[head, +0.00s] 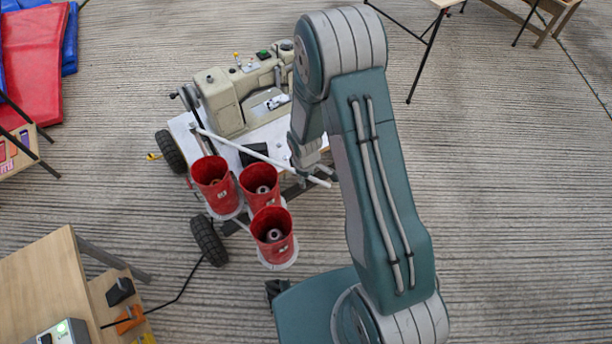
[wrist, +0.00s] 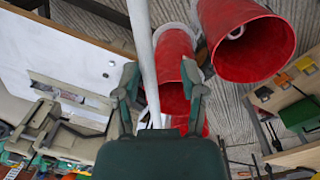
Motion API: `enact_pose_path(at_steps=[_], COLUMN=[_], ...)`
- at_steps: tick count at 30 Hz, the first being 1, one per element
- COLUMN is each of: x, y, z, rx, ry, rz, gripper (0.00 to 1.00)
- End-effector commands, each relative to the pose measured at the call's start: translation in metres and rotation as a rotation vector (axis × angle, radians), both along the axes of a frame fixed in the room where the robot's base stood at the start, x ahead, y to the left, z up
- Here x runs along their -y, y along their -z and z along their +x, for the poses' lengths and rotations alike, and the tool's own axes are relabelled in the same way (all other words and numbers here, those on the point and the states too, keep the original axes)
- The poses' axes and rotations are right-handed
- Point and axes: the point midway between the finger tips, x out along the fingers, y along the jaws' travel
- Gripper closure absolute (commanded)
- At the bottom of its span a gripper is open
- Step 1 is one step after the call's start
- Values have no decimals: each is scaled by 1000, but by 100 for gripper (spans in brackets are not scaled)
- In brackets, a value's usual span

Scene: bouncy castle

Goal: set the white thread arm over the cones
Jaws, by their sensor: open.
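The white thread arm (head: 245,150) is a thin rod. In the head view it slants from the sewing machine's left side down to the right, on the machine side of the red cones. Three red cones (head: 211,181), (head: 259,186), (head: 273,236) stand open-topped on pale round bases at the cart's near side. My gripper (head: 314,179) is at the rod's right end, partly hidden by my arm. In the wrist view the thread arm (wrist: 145,55) runs between the open fingers of my gripper (wrist: 160,80), and red cones (wrist: 245,38) show to the right. Whether the fingers touch the rod cannot be told.
A beige sewing machine (head: 228,100) sits on a wheeled cart with a white top (head: 185,128). A wooden table (head: 45,285) is at lower left with a cable towards the cart. Red and blue mats (head: 35,60) lie at upper left.

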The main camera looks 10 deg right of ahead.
Motion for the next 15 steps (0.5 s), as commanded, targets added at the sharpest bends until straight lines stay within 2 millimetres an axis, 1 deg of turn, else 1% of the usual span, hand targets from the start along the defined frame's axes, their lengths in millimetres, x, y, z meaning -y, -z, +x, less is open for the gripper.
enact_pose_path(at_steps=[5,8,15], x=[1,-1,-7], y=[-6,-19,-64], z=[0,0,-2], rx=[2,4,5], ry=[0,1,-1], rz=[1,0,-2], gripper=[46,46,46])
